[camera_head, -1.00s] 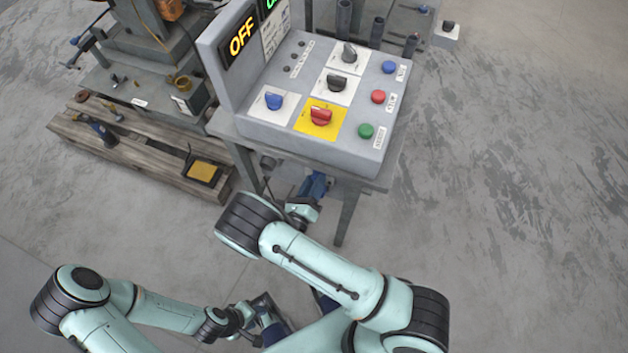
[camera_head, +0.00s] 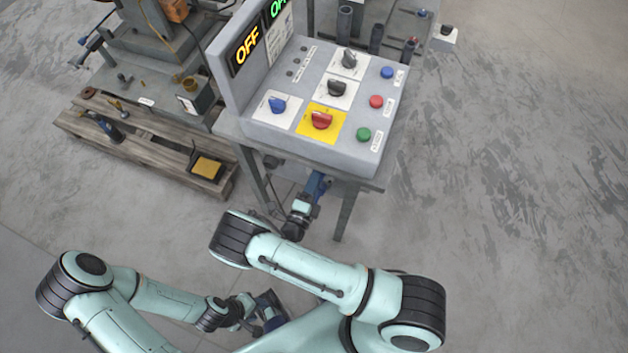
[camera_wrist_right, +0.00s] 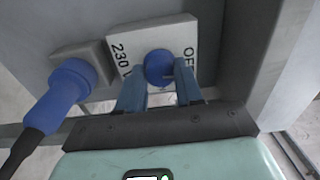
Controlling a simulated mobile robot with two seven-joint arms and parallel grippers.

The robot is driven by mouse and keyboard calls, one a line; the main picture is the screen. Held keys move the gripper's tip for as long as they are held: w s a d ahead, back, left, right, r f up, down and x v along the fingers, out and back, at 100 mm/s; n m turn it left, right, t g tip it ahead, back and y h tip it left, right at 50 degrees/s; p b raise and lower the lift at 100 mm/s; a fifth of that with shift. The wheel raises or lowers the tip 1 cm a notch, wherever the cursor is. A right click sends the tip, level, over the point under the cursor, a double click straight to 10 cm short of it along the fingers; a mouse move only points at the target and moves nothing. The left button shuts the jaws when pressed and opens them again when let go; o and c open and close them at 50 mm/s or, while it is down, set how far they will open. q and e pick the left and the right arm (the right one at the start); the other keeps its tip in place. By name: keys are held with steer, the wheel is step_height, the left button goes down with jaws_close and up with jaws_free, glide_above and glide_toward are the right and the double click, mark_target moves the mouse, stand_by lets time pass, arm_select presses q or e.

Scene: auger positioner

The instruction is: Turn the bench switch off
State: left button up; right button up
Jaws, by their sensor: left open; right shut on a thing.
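The bench switch, a round blue knob (camera_wrist_right: 159,68), sits on a white plate (camera_wrist_right: 125,44) lettered "230" and "OFF" in the right wrist view. My right gripper (camera_wrist_right: 160,88) has its two blue fingers either side of the knob and is shut on it. The knob's exact pointing direction is unclear. In the head view my right gripper (camera_head: 318,186) reaches under the front of the bench, and the bench top hides the switch. My left gripper (camera_head: 270,308) is open, low and away from the bench.
The control box (camera_head: 312,139) on the bench carries several knobs and buttons, and its display (camera_head: 247,46) reads OFF in yellow. A blue plug (camera_wrist_right: 73,82) with a dark cable is left of the switch. A wooden pallet (camera_head: 150,153) lies left; the floor at right is clear.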

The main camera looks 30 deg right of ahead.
steer(key=shift+n, duration=0.7)
steer(key=shift+s, duration=0.1)
steer(key=o, duration=1)
steer(key=shift+o, duration=0.2)
steer(key=v, duration=1.3)
steer(key=shift+s+b, duration=0.15)
steer(key=shift+b, duration=0.2)
steer(key=shift+a, duration=0.1)
